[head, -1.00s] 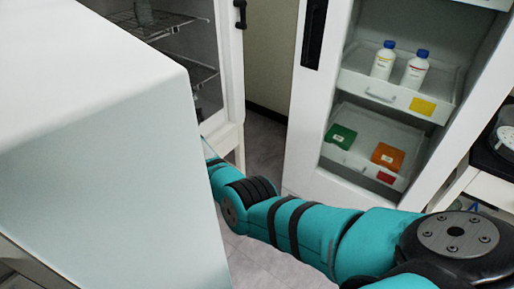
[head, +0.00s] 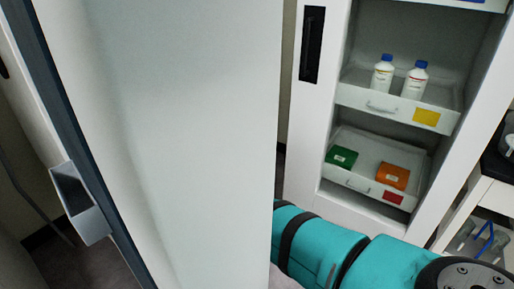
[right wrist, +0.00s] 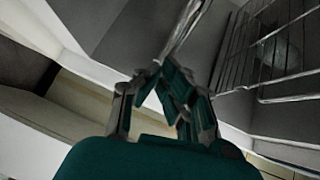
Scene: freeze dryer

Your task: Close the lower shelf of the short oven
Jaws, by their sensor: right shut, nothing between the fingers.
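In the right wrist view, a wire shelf (right wrist: 262,45) shows at the upper right against grey walls. A pale bar (right wrist: 185,30) runs down to the fingertips of my right gripper (right wrist: 168,80). The gripper is shut with nothing held; I cannot tell whether it touches the bar. Whether this is the lower shelf is unclear. In the head view, a large white panel (head: 170,120) with a dark edge hides the oven interior, the shelf and my right gripper. My right arm passes behind it. My left gripper is out of view.
A white handle (head: 82,205) sticks out from the panel's dark edge. At the right, a white cabinet (head: 305,150) holds white bottles (head: 414,80) on an upper drawer, and a green box (head: 341,157) and orange box (head: 392,176) on a lower one.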

